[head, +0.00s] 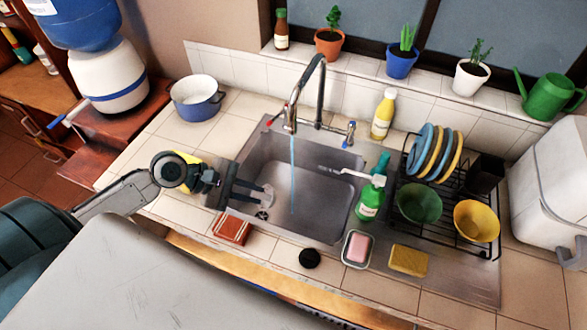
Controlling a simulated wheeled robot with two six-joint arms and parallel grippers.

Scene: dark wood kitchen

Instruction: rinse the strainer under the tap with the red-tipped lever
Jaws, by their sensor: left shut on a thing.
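My left gripper (246,190) reaches in from the left over the left side of the steel sink (318,222). It is shut on a small grey metal thing, seemingly the strainer (268,193), whose shape is partly hidden by the fingers. The tap (318,92) arches over the sink's back edge. A thin blue stream of water (292,175) falls from its spout into the basin, to the right of the gripper and apart from it. The red-tipped lever (272,122) is left of the tap, a blue-tipped lever (350,132) right of it. My right gripper is not in view.
A green soap bottle (369,200), a pink soap dish (358,249) and a yellow sponge (408,260) line the sink's right and front. A folded red cloth (232,229) lies at the front left. A dish rack (447,235) stands right; a blue pot (197,103) stands back left.

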